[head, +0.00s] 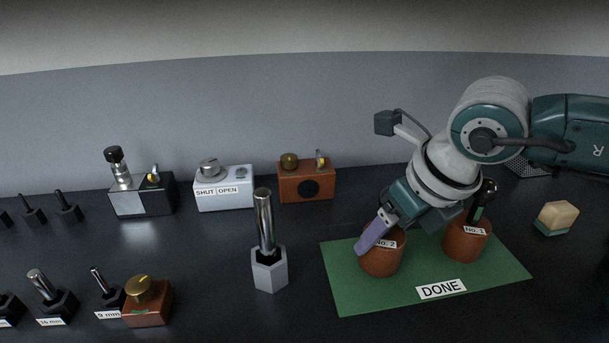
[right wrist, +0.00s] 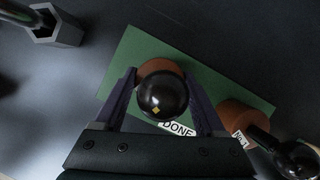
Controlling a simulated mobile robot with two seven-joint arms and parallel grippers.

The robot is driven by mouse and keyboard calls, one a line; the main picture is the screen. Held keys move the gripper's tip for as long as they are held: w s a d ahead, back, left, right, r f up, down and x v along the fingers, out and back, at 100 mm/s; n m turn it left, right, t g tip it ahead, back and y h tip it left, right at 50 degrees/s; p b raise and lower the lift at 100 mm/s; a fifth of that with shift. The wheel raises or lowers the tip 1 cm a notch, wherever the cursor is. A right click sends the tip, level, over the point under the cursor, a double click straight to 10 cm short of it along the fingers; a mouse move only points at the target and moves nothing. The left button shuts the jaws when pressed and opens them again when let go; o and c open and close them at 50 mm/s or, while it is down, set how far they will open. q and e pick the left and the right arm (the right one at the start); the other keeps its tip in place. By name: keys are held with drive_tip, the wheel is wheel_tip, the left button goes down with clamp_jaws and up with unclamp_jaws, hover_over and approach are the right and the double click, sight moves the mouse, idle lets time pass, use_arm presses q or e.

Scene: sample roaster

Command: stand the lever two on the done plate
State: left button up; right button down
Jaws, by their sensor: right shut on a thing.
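The green done plate (head: 352,295) lies at the right of the table, with a DONE label at its front. Two brown cups stand on it: the No. 2 cup (head: 381,263) and the No. 1 cup (head: 464,245). My right gripper (head: 370,238) is over the No. 2 cup and points down, tilted. In the right wrist view its fingers are shut on the black ball knob of a lever (right wrist: 163,95), apparently lever two, in front of the No. 2 cup (right wrist: 160,66). The gripper hides this lever in the head view. My left gripper is not in view.
A black-knobbed lever (head: 485,196) stands in the No. 1 cup, close beside my right gripper. A metal rod in a grey hexagonal holder (head: 269,271) stands left of the plate. Small boxes with knobs line the back. A cream-and-green block (head: 556,217) sits at right.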

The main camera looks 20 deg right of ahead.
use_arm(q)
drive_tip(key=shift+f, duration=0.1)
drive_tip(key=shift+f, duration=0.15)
use_arm(e)
drive_tip(key=shift+f, duration=0.2)
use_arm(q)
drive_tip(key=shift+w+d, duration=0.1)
use_arm(e)
unclamp_jaws()
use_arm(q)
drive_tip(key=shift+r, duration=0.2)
use_arm(e)
drive_tip(key=shift+r, duration=0.15)
